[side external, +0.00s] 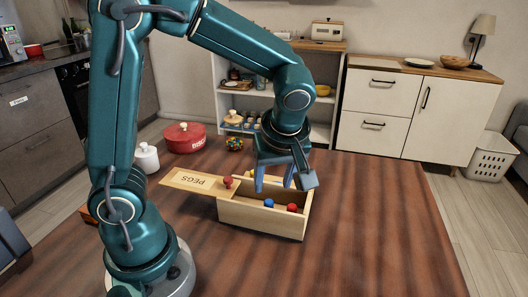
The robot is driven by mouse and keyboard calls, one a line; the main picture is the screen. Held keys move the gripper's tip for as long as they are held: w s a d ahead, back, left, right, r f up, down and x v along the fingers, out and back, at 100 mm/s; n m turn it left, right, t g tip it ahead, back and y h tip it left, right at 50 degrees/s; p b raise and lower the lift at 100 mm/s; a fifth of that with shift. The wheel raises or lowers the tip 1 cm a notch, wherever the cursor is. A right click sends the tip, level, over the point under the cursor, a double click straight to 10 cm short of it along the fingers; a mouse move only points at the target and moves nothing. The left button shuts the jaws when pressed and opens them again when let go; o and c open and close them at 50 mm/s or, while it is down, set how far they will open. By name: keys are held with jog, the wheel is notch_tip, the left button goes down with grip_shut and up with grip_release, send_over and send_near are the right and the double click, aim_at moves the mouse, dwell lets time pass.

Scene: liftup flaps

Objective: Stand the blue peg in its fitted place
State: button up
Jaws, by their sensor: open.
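An open wooden box (262,219) stands on the table. The blue peg (268,203) shows as a small blue top inside it, with a red peg (291,208) to its right. A flat lid marked PEGS (195,182) juts out to the left of the box, with a red knob (228,182) near its right end. My gripper (275,186) is open above the box, pointing down, with its fingers over the blue peg's area and apart from it. The box's front wall hides the pegs' lower parts, and my gripper hides some of the box's far side.
Behind the box are a red pot (184,138), a white jar (146,158) and a bowl of colourful balls (234,144). The table (370,220) is clear to the right and in front. A small yellow thing is partly hidden behind my gripper.

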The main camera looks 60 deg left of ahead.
jog(key=v, duration=0.4)
jog(key=s+d+r+m+t+h, duration=0.1)
jog(key=s+m+t+h, duration=0.3)
jog(key=s+m, duration=0.4)
jog(key=d+m, duration=0.1)
jog(key=m, duration=0.5)
jog(key=shift+d+r+m, duration=0.15)
jog(key=shift+d+m, duration=0.2)
jog(key=shift+m, duration=0.05)
